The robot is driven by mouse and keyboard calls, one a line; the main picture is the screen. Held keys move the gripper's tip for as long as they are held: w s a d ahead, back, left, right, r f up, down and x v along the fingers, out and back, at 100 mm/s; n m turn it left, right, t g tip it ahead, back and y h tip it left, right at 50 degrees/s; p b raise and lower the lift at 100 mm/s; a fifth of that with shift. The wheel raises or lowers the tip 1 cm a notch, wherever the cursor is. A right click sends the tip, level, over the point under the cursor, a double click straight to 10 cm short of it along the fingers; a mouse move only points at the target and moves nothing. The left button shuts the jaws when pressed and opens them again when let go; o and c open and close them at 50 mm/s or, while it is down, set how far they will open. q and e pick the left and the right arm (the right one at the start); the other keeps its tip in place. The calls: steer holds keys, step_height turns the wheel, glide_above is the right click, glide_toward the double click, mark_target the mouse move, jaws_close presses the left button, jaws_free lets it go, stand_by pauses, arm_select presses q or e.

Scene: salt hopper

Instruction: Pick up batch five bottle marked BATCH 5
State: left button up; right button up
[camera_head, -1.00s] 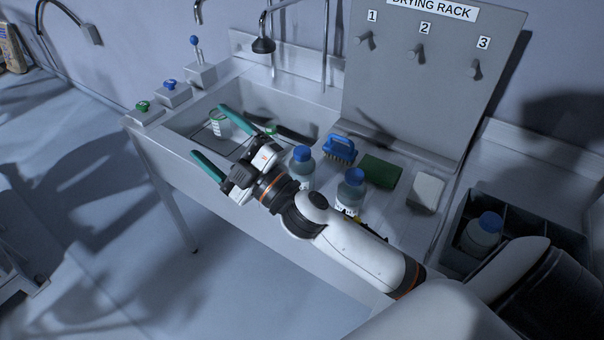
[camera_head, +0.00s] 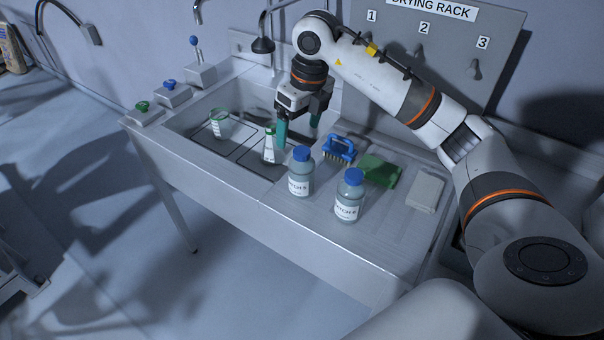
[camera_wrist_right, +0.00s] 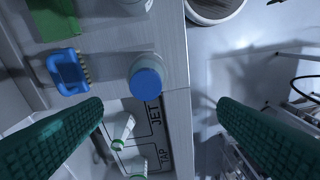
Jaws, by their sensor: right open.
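Two clear bottles with blue caps and white BATCH labels stand upright on the counter in the head view. The left one (camera_head: 301,187) is nearer the sink, and the right one (camera_head: 348,207) is nearer the front edge; their label numbers are too small to read surely. My right gripper (camera_head: 298,130) is open and empty, pointing down behind the left bottle at the sink's right end. In the right wrist view, a blue-capped bottle (camera_wrist_right: 146,82) shows between the spread fingers (camera_wrist_right: 160,104), touching neither; another bottle (camera_wrist_right: 135,5) is cut off at the top. My left gripper is not in view.
A blue brush (camera_head: 340,149), green pad (camera_head: 378,170) and white block (camera_head: 425,191) lie right of the bottles. The sink (camera_head: 185,125) holds green-marked glassware (camera_head: 219,125). The drying rack board (camera_head: 410,75) rises behind. The counter's front strip is clear.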

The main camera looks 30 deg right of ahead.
mark_target(301, 161)
steer(key=shift+s+d+r+h, duration=0.1)
steer(key=shift+d+r+h, duration=0.15)
steer(key=shift+d, duration=0.5)
steer(key=shift+d+f, duration=0.1)
steer(key=shift+f, duration=0.3)
steer(key=f, duration=0.2)
steer(key=f+p, duration=0.1)
steer(key=f, duration=0.1)
steer(key=f+p, duration=0.1)
steer(key=shift+w+f, duration=0.35)
steer(key=shift+f, duration=0.05)
steer(key=f, duration=0.1)
steer(key=f+p, duration=0.1)
steer(key=f, duration=0.1)
steer(key=f+p, duration=0.1)
steer(key=f, duration=0.1)
steer(key=shift+w+a, duration=0.25)
steer(key=shift+a, duration=0.1)
steer(key=shift+f, duration=0.15)
steer(key=c, duration=1.2)
